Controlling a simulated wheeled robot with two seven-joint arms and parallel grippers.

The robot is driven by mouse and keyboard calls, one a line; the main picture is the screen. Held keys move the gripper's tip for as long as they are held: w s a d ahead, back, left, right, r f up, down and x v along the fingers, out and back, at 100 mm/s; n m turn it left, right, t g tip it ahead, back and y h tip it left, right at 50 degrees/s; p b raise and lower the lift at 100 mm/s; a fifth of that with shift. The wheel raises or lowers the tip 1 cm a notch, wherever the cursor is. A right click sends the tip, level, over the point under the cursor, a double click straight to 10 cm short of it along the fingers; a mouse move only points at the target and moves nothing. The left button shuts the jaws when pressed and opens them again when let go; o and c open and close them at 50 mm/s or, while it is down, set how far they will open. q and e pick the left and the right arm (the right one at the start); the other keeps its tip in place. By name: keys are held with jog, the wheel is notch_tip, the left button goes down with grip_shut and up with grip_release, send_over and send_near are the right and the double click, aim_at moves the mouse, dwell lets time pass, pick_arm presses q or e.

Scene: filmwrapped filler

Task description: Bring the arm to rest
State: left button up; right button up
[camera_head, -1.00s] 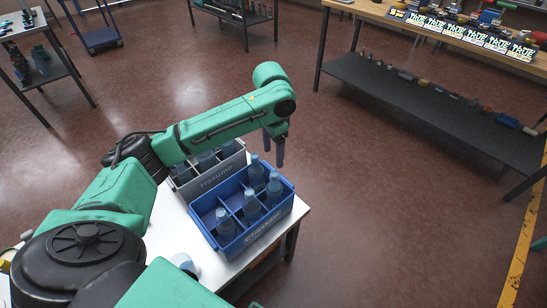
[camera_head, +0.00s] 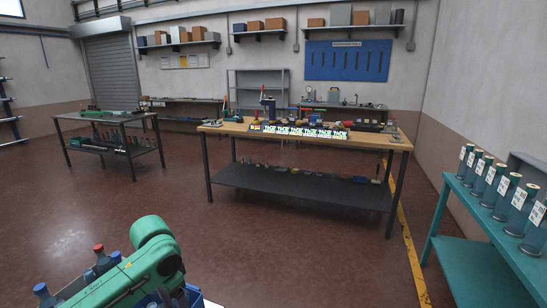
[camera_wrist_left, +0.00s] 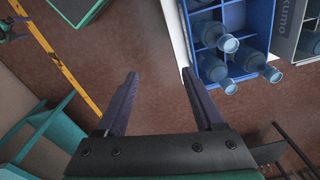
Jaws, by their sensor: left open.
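My left arm (camera_head: 140,268) reaches in at the bottom left of the head view, its gripper mostly cut off by the lower edge. In the left wrist view my left gripper (camera_wrist_left: 160,73) has its two dark fingers wide apart with only floor between them, so it is open and empty. The blue crate (camera_wrist_left: 266,20) with several bluish bottles (camera_wrist_left: 228,44) lies just right of the fingers in that view, apart from them.
A grey crate (camera_wrist_left: 289,47) stands beside the blue one. In the head view a teal shelf (camera_head: 468,218) with several labelled cylinders (camera_head: 495,183) is at right. A wooden-topped workbench (camera_head: 372,138) stands ahead across open floor (camera_head: 290,250).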

pick_arm(q)
jog(key=s+d+f+t+h, duration=0.25)
jog(key=s+d+f, duration=0.25)
jog(key=d+f, duration=0.35)
jog(key=s+a+f+n+y, duration=0.3)
jog(key=s+a+n, duration=0.2)
jog(key=s+a, duration=0.5)
jog(key=s+f, duration=0.2)
jog(key=f, duration=1.1)
jog(key=s+f, duration=0.3)
jog(key=f, duration=0.9)
jog(key=s+a+f+m+g, duration=0.1)
jog(key=s+a+f+g, duration=0.1)
jog(key=s+f, duration=1)
jog(key=s, duration=0.3)
jog(key=shift+f, duration=0.3)
pick_arm(e)
jog(key=w, duration=0.1)
jog(key=w+a, duration=0.1)
jog(key=w, duration=0.1)
jog(key=shift+w+a, duration=0.1)
jog(key=shift+a, duration=0.1)
